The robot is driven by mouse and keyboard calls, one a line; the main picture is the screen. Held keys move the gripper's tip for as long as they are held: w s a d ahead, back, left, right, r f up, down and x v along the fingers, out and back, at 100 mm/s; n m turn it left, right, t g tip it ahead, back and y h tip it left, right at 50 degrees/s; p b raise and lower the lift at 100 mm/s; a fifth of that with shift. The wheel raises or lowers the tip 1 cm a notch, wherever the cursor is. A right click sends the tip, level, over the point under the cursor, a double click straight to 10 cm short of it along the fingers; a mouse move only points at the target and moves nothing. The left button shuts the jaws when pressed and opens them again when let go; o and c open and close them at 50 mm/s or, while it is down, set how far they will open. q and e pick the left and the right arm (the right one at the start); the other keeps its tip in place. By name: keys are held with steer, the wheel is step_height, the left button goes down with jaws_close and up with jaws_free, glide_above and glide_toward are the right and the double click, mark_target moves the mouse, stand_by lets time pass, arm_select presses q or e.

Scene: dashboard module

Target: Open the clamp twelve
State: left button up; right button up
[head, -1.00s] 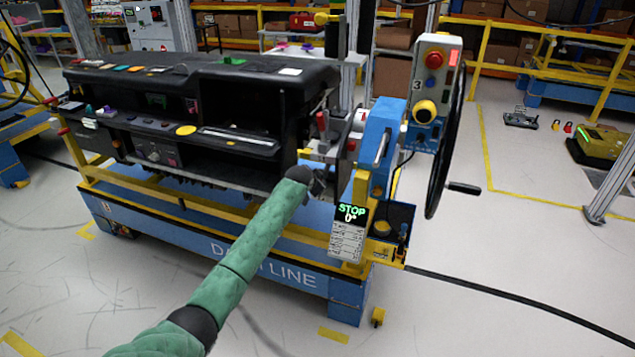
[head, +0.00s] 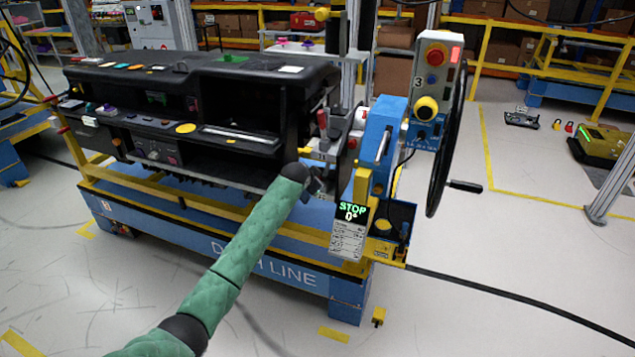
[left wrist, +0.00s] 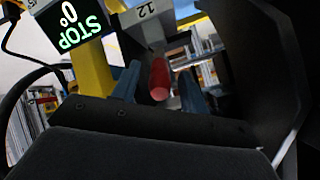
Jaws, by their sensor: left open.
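The clamp twelve (left wrist: 150,25) shows in the left wrist view as a grey metal part with a "12" label. Its red handle tip (left wrist: 159,80) hangs below, between the two blue-grey fingers of my left gripper (left wrist: 158,88). The fingers are apart, with visible gaps to the handle. In the head view my green-sleeved left arm reaches up to the right end of the dashboard, and my left gripper (head: 320,182) is small and dark there, below the red-handled clamps. Which clamp is twelve cannot be told in that view. My right gripper is not in view.
The black dashboard module (head: 190,125) rests on a blue and yellow cart (head: 215,245). A display (head: 351,211) reads STOP and 0°. A button box (head: 432,75) and a black handwheel (head: 447,140) stand to the right. The floor in front is free.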

arm_select(q)
steer(key=shift+b+v, duration=0.35)
steer(key=shift+v, duration=1.75)
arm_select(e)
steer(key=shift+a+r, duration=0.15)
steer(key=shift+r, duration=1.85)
